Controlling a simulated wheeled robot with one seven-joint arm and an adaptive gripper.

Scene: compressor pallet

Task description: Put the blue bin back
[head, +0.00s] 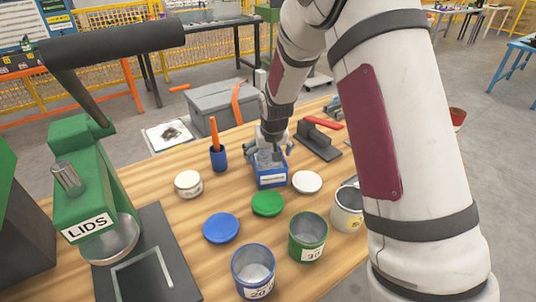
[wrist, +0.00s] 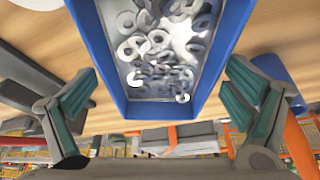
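The blue bin (head: 271,181) has a pale label on its front and stands on the wooden table in the head view. The wrist view looks into the bin (wrist: 109,70), which holds many grey washers (wrist: 160,60). My gripper (head: 270,150) is at the bin from above, partly hidden by my arm in the head view. In the wrist view my gripper (wrist: 162,85) is open, with one finger on either side of the bin. The finger pads are close to its side walls, with what look like narrow gaps.
A blue cup with an orange-handled tool (head: 218,157) is left of the bin; a black clamp with a red handle (head: 320,140) is right. White (head: 307,182), green (head: 267,203) and blue (head: 221,228) lids lie nearby. Cans (head: 307,240) stand in front. The green LIDS press (head: 90,195) is left.

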